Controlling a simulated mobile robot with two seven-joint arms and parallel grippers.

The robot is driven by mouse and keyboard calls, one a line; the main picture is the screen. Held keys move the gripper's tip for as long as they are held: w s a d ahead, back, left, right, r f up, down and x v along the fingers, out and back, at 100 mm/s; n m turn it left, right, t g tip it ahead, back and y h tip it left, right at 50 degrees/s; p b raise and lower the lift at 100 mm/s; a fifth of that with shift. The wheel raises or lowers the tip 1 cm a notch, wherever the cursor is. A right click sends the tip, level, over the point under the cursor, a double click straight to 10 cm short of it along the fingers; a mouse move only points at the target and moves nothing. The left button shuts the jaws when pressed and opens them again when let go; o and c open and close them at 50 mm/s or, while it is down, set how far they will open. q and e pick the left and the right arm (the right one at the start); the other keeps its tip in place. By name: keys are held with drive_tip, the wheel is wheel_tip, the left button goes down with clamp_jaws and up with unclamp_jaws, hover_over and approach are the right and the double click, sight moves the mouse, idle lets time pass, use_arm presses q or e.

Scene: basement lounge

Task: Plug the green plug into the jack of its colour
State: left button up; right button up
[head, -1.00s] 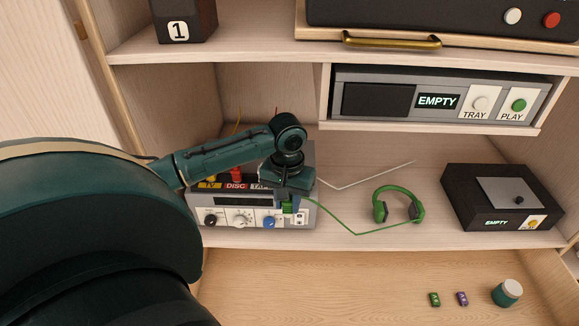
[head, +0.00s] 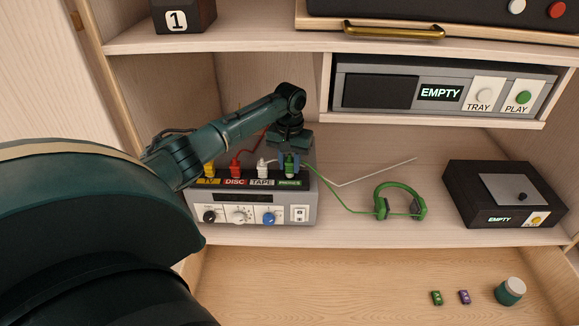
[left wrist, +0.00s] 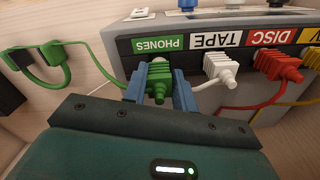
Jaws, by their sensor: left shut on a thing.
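My left gripper (head: 289,160) is shut on the green plug (head: 289,171), which is upright behind the green PHONES label (head: 290,183) of the amplifier box (head: 250,214). In the left wrist view, the gripper's blue fingers (left wrist: 158,88) stand on both sides of the green plug (left wrist: 158,72), at the strip's edge beside the PHONES label (left wrist: 158,44). The jack is hidden under the plug, so I cannot tell how deep it sits. A green cord runs from the plug to green headphones (head: 398,200) on the shelf. My right gripper is not in view.
White (head: 262,168), red (head: 235,168) and yellow (head: 209,169) plugs stand in a row by the TAPE, DISC and TV labels. A black box (head: 505,195) is at the right. A disc player (head: 440,92) hangs above. The shelf's middle is mostly clear.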

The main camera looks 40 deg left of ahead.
sight(290, 160)
use_arm(q)
drive_tip(key=shift+f, duration=0.65)
drive_tip(key=shift+f, duration=0.1)
drive_tip(key=o, duration=1)
wheel_tip(290, 160, up, 8)
drive_tip(key=shift+f+p, duration=0.1)
drive_tip(key=shift+p, duration=0.35)
